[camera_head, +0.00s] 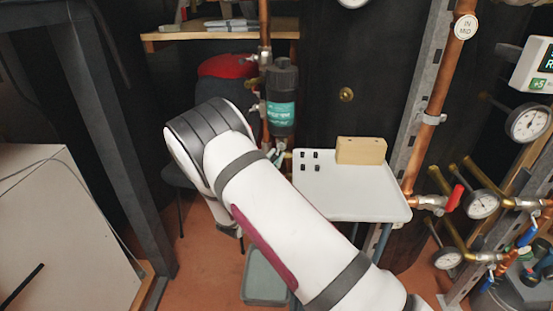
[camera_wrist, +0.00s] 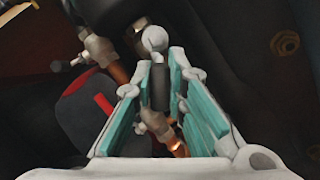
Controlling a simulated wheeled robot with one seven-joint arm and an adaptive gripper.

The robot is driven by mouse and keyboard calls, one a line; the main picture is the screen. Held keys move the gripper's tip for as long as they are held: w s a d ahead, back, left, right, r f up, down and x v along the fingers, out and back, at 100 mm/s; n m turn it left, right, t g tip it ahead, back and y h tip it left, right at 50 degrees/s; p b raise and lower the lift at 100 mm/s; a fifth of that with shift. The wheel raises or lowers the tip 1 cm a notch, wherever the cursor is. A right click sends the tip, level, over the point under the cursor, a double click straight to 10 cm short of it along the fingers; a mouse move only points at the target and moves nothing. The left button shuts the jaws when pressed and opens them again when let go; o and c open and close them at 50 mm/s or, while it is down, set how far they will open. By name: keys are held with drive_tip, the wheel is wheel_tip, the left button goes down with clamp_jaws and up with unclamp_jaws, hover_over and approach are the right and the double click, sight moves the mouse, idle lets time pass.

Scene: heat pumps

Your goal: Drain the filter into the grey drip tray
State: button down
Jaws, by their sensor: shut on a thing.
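The filter (camera_head: 281,95) is a dark upright canister with a teal label, beside a vertical copper pipe in the head view. The grey drip tray (camera_head: 265,278) is on the floor below, partly hidden by my arm. My gripper shows only in small part in the head view, just below the filter. In the wrist view my gripper (camera_wrist: 161,75) has its teal-padded fingers on both sides of a short dark handle-like piece (camera_wrist: 160,88), and is shut on it. A pale round knob (camera_wrist: 155,40) is at its far end. Any water flow cannot be made out.
A white side table (camera_head: 350,195) with a wooden block (camera_head: 361,151) stands right of the filter. Copper pipes, gauges and a red-handled valve (camera_head: 453,198) are farther right. A wooden shelf (camera_head: 225,33) is behind. A dark frame post (camera_head: 115,140) is at left.

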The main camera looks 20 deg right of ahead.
drive_tip(key=m+g, duration=0.1)
drive_tip(key=m, duration=0.1)
drive_tip(key=a+r+m, duration=0.1)
drive_tip(key=m, duration=0.1)
drive_tip(key=m+g+y, duration=0.1)
drive_tip(key=shift+w+a+r+m+g, duration=0.2)
drive_tip(key=shift+r+m+g, duration=0.1)
drive_tip(key=shift+m, duration=0.1)
drive_tip(key=m, duration=0.1)
drive_tip(key=r+m+y+b, duration=0.1)
drive_tip(key=m, duration=0.1)
drive_tip(key=m+g+b, duration=0.1)
drive_tip(key=shift+a+r+y, duration=0.1)
drive_tip(key=shift+r+y, duration=0.15)
drive_tip(key=shift+y, duration=0.15)
drive_tip(key=shift+m, duration=0.4)
drive_tip(key=c, duration=1.6)
unclamp_jaws()
drive_tip(key=shift+r, duration=0.1)
